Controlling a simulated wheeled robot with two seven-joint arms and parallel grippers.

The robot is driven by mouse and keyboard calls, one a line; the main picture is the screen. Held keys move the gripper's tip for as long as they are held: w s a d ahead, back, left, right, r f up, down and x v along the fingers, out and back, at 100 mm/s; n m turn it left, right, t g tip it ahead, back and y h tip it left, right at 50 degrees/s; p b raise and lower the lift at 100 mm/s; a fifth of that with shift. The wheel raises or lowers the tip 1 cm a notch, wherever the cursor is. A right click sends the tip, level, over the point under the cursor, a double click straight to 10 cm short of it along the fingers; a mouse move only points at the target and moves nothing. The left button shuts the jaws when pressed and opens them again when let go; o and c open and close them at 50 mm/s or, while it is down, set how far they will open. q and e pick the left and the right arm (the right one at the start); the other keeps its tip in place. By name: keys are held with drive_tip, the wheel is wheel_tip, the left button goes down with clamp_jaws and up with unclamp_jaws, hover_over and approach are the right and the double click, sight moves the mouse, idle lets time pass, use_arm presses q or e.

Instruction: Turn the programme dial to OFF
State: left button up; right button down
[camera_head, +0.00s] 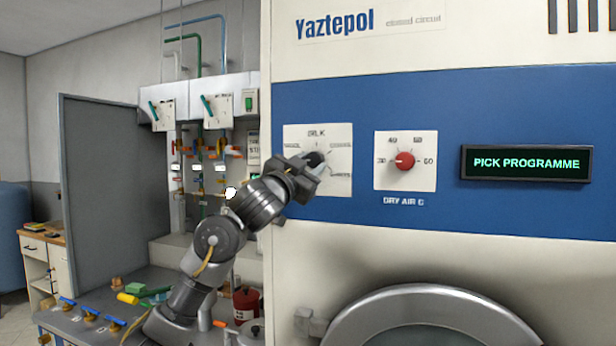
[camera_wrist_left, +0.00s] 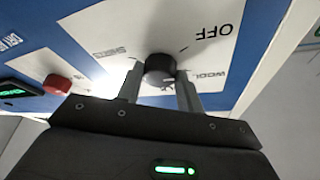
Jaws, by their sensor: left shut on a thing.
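The programme dial (camera_wrist_left: 160,69) is a dark round knob on a white plate (camera_head: 341,143) set in the blue panel of the machine. In the wrist view the word OFF and other programme labels are printed around it. My left gripper (camera_wrist_left: 161,85) is shut on the dial, one finger on each side. In the head view the left gripper (camera_head: 316,162) covers most of the dial and part of its plate. Which label the dial points to cannot be made out. My right gripper is in neither view.
A red dry-air dial (camera_head: 405,160) sits right of the programme plate. A display (camera_head: 526,163) reads PICK PROGRAMME. A round door (camera_head: 425,315) lies below. Pipes and valve boxes (camera_head: 216,108) stand left of the machine, above a grey bench with small items.

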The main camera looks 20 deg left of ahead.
use_arm(q)
drive_tip(key=n+y+b, duration=0.1)
drive_tip(key=n, duration=0.2)
drive_tip(key=n+t+y+b, duration=0.1)
drive_tip(key=n+b, duration=0.1)
drive_tip(key=shift+d+f+n, duration=0.15)
drive_tip(key=shift+d+n, duration=0.05)
drive_tip(key=shift+n, duration=0.2)
drive_tip(key=shift+n+t+y+b, duration=0.3)
drive_tip(key=shift+n+y+b, duration=0.25)
drive_tip(key=shift+n+y, duration=0.35)
drive_tip(key=shift+n, duration=0.3)
drive_tip(key=shift+s+r+n+y, duration=0.1)
drive_tip(key=shift+r+n+y, duration=0.15)
drive_tip(key=shift+n+y, duration=0.05)
drive_tip(key=o, duration=1)
drive_tip(key=shift+f, duration=0.1)
